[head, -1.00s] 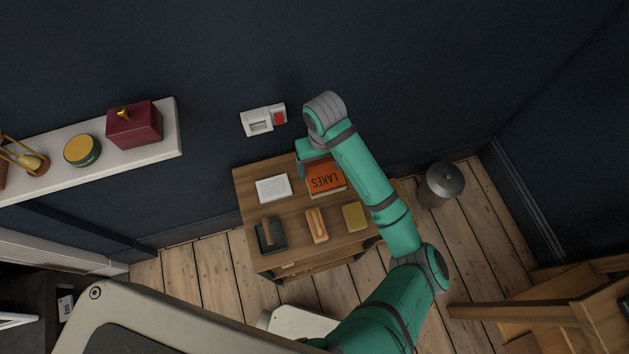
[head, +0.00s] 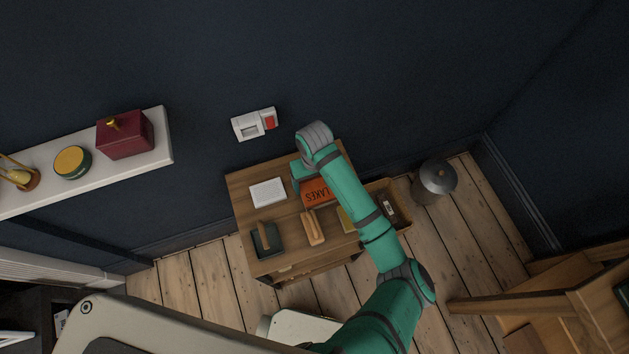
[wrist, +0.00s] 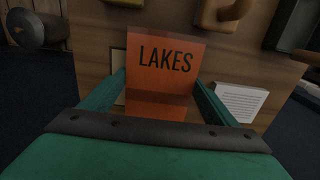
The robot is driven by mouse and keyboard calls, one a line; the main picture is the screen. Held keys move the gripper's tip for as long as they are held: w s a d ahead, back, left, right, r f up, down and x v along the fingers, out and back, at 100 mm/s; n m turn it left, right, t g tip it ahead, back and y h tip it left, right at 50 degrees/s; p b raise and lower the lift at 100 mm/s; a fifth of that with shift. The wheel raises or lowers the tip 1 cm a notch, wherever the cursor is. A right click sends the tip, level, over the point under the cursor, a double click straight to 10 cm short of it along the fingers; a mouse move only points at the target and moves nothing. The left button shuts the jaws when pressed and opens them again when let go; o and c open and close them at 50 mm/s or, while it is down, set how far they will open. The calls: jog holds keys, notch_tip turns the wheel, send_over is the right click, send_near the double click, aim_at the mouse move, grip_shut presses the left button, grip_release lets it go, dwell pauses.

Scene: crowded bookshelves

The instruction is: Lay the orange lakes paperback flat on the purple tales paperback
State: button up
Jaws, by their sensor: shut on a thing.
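The orange lakes paperback (head: 318,192) is at the right part of the wooden cabinet top in the head view, partly hidden by my arm. In the wrist view the orange lakes paperback (wrist: 170,65) stands between my fingers with its LAKES cover facing the camera. My gripper (wrist: 160,100) is shut on it. In the head view my gripper (head: 303,176) shows only in part, at the book's left edge. I cannot tell whether the book touches the surface below it. The purple tales paperback is not visible in either view.
A white printed sheet (head: 267,192) lies left of the book. A dark green block-like thing (head: 266,240) and a wooden piece (head: 313,228) are nearer the front. A yellow item (head: 345,219) is mostly behind my arm. An open wooden box (head: 404,214) is at right.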

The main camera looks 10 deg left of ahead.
jog(key=shift+f, duration=0.1)
jog(key=o, duration=1.2)
